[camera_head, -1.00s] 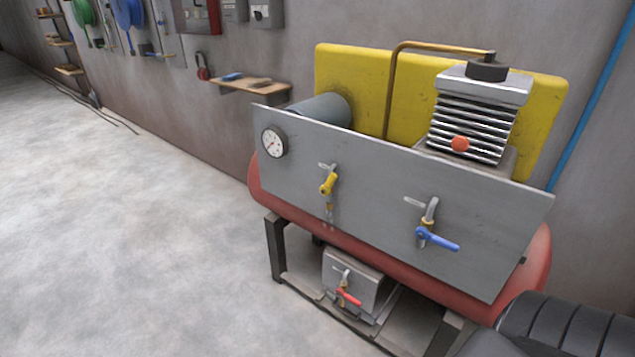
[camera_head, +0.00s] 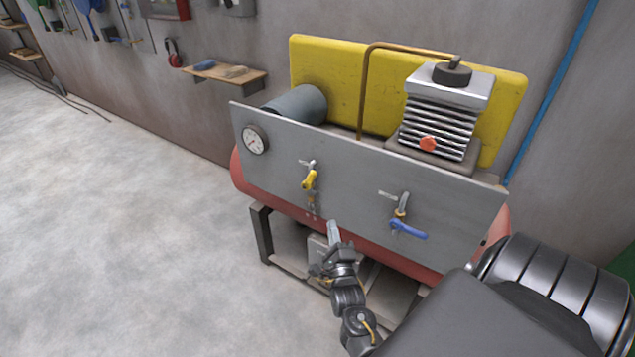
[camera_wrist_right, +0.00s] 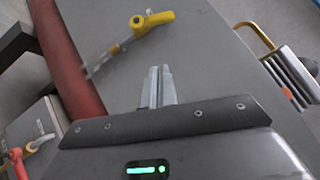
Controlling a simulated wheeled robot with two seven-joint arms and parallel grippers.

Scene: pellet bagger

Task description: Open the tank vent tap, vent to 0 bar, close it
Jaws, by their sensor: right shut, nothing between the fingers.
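The grey panel (camera_head: 355,180) on the compressor carries a round gauge (camera_head: 255,140), a yellow-handled tap (camera_head: 310,180) and a blue-handled tap (camera_head: 408,228). Which one is the vent tap I cannot read from the labels. My right gripper (camera_head: 333,228) is shut and empty, in front of the panel's lower edge, below and right of the yellow tap. In the right wrist view its fingertips (camera_wrist_right: 157,72) point at the panel, with the yellow handle (camera_wrist_right: 152,22) ahead, apart from them. A red-handled tap (camera_wrist_right: 15,157) shows at lower left there. The gauge needle is too small to read. My left gripper is out of view.
The red tank (camera_head: 243,172) lies behind and below the panel on a dark stand (camera_head: 262,232). The compressor head (camera_head: 445,115) and yellow guard (camera_head: 330,75) rise above. A wall shelf (camera_head: 225,75) is at the back. The floor at left is clear.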

